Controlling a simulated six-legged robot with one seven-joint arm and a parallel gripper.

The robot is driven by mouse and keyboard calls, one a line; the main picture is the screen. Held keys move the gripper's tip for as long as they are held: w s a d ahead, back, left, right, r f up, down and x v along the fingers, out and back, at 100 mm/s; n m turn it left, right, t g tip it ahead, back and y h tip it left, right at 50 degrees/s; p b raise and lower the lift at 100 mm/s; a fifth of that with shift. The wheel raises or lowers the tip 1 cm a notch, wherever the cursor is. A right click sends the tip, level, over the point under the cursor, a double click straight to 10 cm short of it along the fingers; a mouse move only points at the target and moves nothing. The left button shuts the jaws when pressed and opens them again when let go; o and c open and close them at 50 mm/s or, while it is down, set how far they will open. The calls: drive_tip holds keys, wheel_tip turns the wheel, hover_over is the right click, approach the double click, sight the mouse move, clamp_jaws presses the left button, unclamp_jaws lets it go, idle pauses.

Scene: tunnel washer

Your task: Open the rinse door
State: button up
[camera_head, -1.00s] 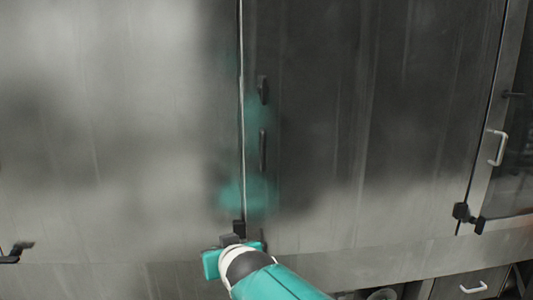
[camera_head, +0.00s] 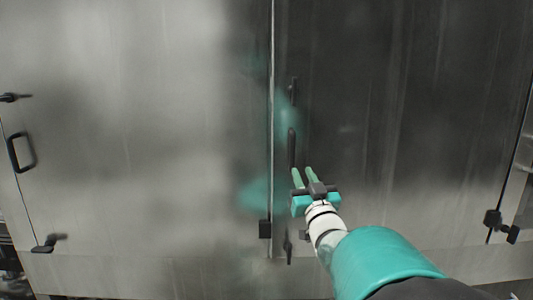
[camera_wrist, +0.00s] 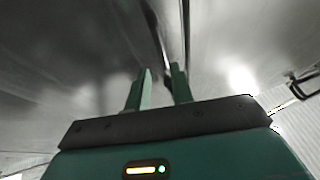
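A large steel door panel (camera_head: 400,120) stands shut right of a vertical seam in the head view. No label shows to name it the rinse door. Near its left edge is a dark upright handle (camera_head: 291,147), with a dark latch (camera_head: 293,88) above and another (camera_head: 289,248) below. My green-fingered gripper (camera_head: 302,170) is just below and right of the handle, fingers pointing up toward the panel. In the wrist view my gripper (camera_wrist: 161,70) has its fingers apart. A dark bar shows between and beyond the tips; I cannot tell whether it touches them.
A steel panel (camera_head: 140,120) left of the seam carries a dark handle (camera_head: 22,152) at its far left edge. Teal reflections show on the steel.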

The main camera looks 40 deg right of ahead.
sight(293, 154)
drive_tip(key=x, duration=0.9)
drive_tip(key=shift+w+d, duration=0.1)
drive_tip(key=shift+w, duration=0.3)
drive_tip(key=shift+r, duration=0.1)
clamp_jaws()
